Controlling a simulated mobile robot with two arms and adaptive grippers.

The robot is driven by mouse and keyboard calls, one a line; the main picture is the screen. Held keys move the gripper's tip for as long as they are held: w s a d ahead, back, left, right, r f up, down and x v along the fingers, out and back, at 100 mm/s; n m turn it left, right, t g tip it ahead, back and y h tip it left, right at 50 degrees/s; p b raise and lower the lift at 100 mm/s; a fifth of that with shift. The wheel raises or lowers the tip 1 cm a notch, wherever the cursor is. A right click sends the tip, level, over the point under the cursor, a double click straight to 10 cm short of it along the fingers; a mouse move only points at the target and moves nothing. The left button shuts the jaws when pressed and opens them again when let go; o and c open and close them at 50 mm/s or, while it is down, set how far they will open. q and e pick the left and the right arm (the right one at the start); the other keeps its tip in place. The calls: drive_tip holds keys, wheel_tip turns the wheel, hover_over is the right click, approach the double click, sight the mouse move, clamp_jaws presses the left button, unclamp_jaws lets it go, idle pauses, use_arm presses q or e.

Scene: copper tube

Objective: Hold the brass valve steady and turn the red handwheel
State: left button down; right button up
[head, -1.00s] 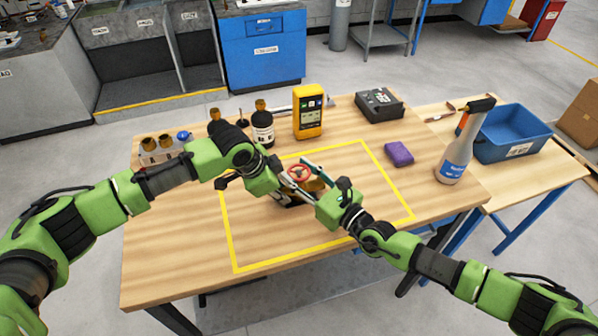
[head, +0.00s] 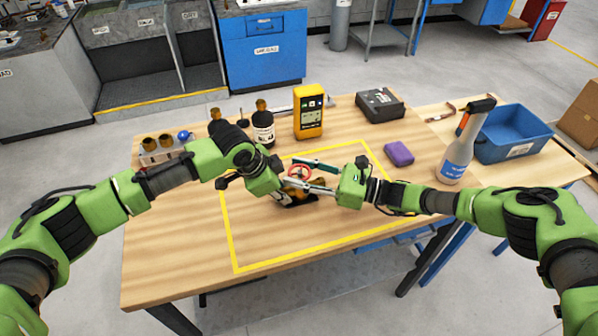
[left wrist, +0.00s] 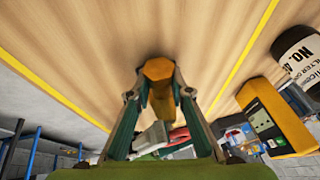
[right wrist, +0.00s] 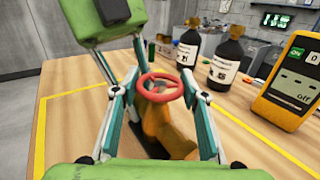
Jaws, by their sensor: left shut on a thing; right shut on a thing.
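The brass valve (head: 297,196) sits inside the yellow outline on the wooden table, partly hidden by my grippers. Its red handwheel (head: 299,172) is on top. My left gripper (left wrist: 162,84) is shut on the brass valve (left wrist: 158,70), with one finger on each side of a hexagonal brass end. My right gripper (right wrist: 162,82) is shut on the red handwheel (right wrist: 160,87), its fingers at opposite sides of the rim. The brass body (right wrist: 158,125) shows below the wheel in the right wrist view.
Dark bottles (head: 262,124), a yellow meter (head: 308,118) and a black device (head: 380,105) stand behind the outline. A purple block (head: 398,153) and a spray bottle (head: 457,150) are on the right. The table's front left is clear.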

use_arm(q)
drive_tip(key=shift+d, duration=0.15)
use_arm(e)
drive_tip(key=shift+d+n+g+y, duration=0.1)
drive_tip(key=shift+n+g+y, duration=0.2)
drive_tip(key=shift+n+g, duration=0.55)
use_arm(q)
drive_tip(key=shift+r, duration=0.1)
use_arm(e)
drive_tip(key=o, duration=1.1)
drive_tip(key=shift+o, duration=0.2)
drive_tip(key=shift+d, duration=0.1)
drive_tip(key=d, duration=0.4)
drive_tip(key=s+d, duration=0.1)
drive_tip(key=d, duration=0.2)
drive_tip(key=s+d, duration=0.1)
drive_tip(key=d, duration=0.3)
drive_tip(key=shift+d, duration=0.3)
use_arm(q)
drive_tip(key=c, duration=1.8)
unclamp_jaws()
drive_tip(key=shift+o, duration=0.2)
